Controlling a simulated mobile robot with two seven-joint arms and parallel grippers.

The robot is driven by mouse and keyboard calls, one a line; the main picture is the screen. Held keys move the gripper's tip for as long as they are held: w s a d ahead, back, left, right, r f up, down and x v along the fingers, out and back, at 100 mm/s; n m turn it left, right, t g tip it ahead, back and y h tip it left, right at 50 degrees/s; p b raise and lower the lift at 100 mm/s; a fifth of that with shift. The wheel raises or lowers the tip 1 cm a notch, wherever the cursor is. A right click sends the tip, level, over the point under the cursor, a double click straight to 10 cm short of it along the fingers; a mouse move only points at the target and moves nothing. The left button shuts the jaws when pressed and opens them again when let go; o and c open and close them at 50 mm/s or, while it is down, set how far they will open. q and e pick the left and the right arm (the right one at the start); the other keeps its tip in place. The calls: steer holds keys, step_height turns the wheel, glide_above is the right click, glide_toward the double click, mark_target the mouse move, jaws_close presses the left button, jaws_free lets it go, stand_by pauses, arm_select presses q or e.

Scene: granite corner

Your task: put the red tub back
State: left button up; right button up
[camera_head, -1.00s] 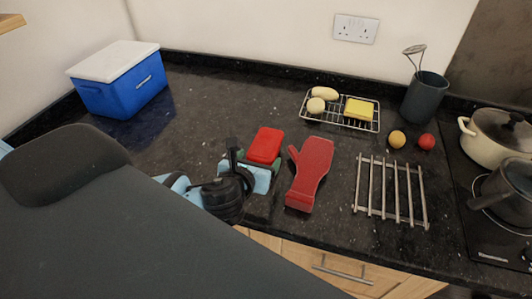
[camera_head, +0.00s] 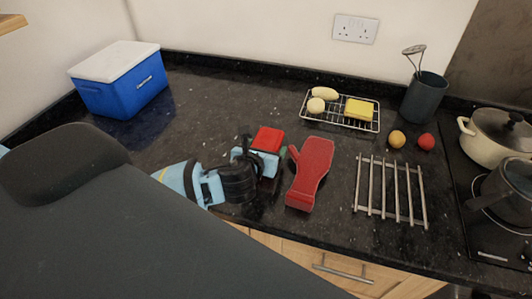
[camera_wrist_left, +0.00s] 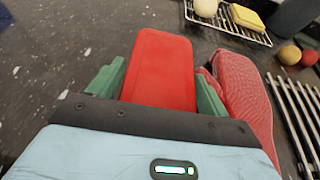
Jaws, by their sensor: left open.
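The red tub (camera_head: 269,138) is on the dark counter, left of the red oven mitt (camera_head: 310,172). It also shows in the left wrist view (camera_wrist_left: 163,65) as a red block with rounded corners. My left gripper (camera_head: 262,152) is open at the tub's near end. In the left wrist view its green fingers (camera_wrist_left: 160,82) stand one on each side of the tub, which lies between them. The gripper's body hides the tub's near end. The right finger is close to the mitt; I cannot tell whether they touch. My right gripper is not in view.
A blue cooler with a white lid (camera_head: 120,82) stands at the back left. A wire rack (camera_head: 338,119) holds a yellow sponge (camera_head: 359,109). A metal trivet (camera_head: 390,190) lies right of the mitt. Pots stand on the hob at far right. The counter behind the tub is clear.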

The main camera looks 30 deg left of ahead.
arm_select(q)
steer(key=c, duration=1)
